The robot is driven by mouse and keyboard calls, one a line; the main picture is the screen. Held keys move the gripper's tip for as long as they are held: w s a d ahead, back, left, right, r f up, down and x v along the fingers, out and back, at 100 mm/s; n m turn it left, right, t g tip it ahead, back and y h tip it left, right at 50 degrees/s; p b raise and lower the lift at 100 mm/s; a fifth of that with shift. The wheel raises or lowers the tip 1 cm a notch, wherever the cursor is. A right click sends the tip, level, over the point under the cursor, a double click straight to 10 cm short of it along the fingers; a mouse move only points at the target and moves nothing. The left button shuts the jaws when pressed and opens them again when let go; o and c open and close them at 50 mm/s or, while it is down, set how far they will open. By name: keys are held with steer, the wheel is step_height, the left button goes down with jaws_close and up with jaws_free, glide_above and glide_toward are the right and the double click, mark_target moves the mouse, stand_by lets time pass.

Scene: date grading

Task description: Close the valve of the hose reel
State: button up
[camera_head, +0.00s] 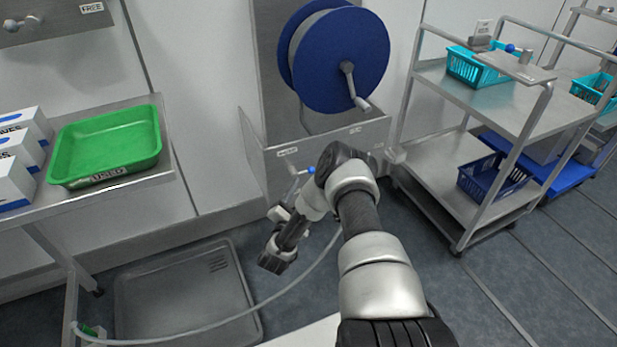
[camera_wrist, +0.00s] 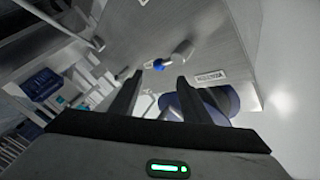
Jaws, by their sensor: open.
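The hose reel (camera_head: 340,60) is a blue drum with a grey crank, mounted on the wall in the head view. Part of it shows behind my right finger in the wrist view (camera_wrist: 222,98). The valve has a small blue handle (camera_head: 311,170), seen beside my arm in the head view. In the wrist view the blue handle (camera_wrist: 159,64) sits on a grey panel, just beyond and between my fingertips. My gripper (camera_wrist: 159,76) is open with nothing between its fingers. My arm hides part of the area around the valve in the head view.
A green tray (camera_head: 75,147) and white boxes stand on the left table. A floor basin (camera_head: 185,290) lies below, with a pale hose (camera_head: 240,313) across it. A grey trolley (camera_head: 462,100) with baskets stands right of the reel. Floor at the lower right is clear.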

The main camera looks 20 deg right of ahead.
mark_target(309, 172)
steer(key=b+x, duration=0.2)
steer(key=x, duration=0.7)
steer(key=shift+a, duration=0.1)
jaws_close()
